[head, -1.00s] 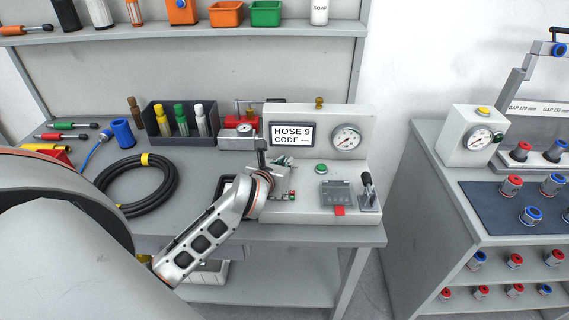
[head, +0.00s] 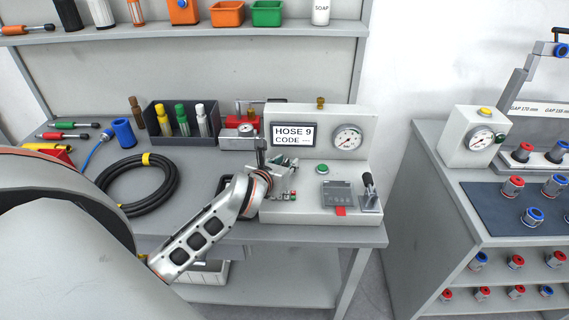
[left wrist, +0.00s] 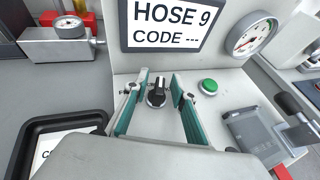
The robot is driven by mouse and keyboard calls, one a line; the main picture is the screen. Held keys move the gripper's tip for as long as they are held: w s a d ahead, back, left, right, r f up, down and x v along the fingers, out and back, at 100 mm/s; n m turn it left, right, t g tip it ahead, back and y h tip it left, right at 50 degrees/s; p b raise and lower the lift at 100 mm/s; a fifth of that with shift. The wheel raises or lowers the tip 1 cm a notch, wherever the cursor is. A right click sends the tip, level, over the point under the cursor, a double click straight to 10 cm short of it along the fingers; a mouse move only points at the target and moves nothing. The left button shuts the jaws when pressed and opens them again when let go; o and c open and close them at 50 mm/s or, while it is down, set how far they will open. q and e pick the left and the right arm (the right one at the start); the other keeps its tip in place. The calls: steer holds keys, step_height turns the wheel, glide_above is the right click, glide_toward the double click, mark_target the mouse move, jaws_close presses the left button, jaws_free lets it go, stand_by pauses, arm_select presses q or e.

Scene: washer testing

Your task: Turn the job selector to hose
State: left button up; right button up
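The job selector is a black knob (left wrist: 157,95) on the sloped front of the light grey test panel (head: 315,207), below the display. The display (head: 293,135) reads "HOSE 9" and "CODE ---"; the same display (left wrist: 170,22) is large in the left wrist view. My left gripper (left wrist: 158,86) is open, its two teal-lined fingers on either side of the knob, with gaps visible beside it. In the head view my left gripper (head: 282,177) hides the knob. My right gripper is in neither view.
A green button (left wrist: 208,87) is right of the fingers. A clear-covered box (head: 338,193) and a black-knobbed lever (head: 369,190) stand further right. A pressure gauge (head: 348,139) is above. A coiled black hose (head: 138,184) lies on the bench to the left.

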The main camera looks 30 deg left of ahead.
arm_select(q)
steer(key=v, duration=1.2)
steer(key=shift+r, duration=0.1)
